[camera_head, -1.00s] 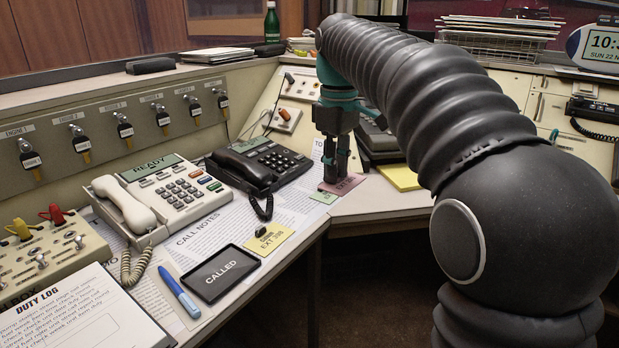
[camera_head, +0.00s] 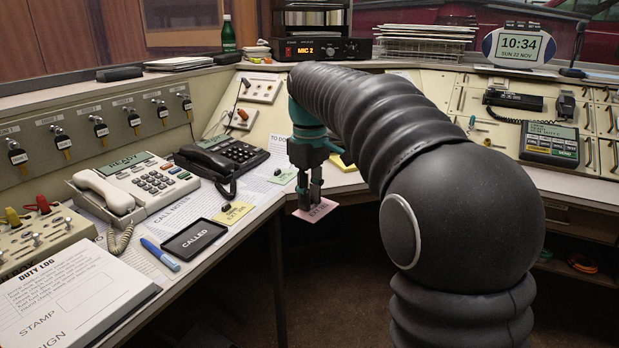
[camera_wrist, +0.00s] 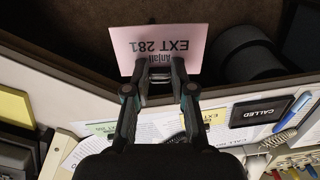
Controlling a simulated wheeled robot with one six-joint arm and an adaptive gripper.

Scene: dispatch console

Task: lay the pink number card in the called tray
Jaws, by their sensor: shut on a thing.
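The pink number card (camera_head: 317,211) is in my gripper (camera_head: 308,205), which is shut on its edge. It hangs just off the desk's front edge, over the floor. In the wrist view the card (camera_wrist: 158,48) reads "EXT 281", with a name below it partly covered by the fingertips (camera_wrist: 160,92). The called tray (camera_head: 194,239) is a small black tray marked "CALLED" on the left desk, left of and nearer than my gripper. It looks empty. It also shows at the right in the wrist view (camera_wrist: 259,112).
A yellow card (camera_head: 233,212) and a green card (camera_head: 283,176) lie on the desk. A blue pen (camera_head: 160,254) lies left of the tray, and the duty log (camera_head: 70,290) nearer. A cream phone (camera_head: 135,190) and black phone (camera_head: 222,160) stand behind.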

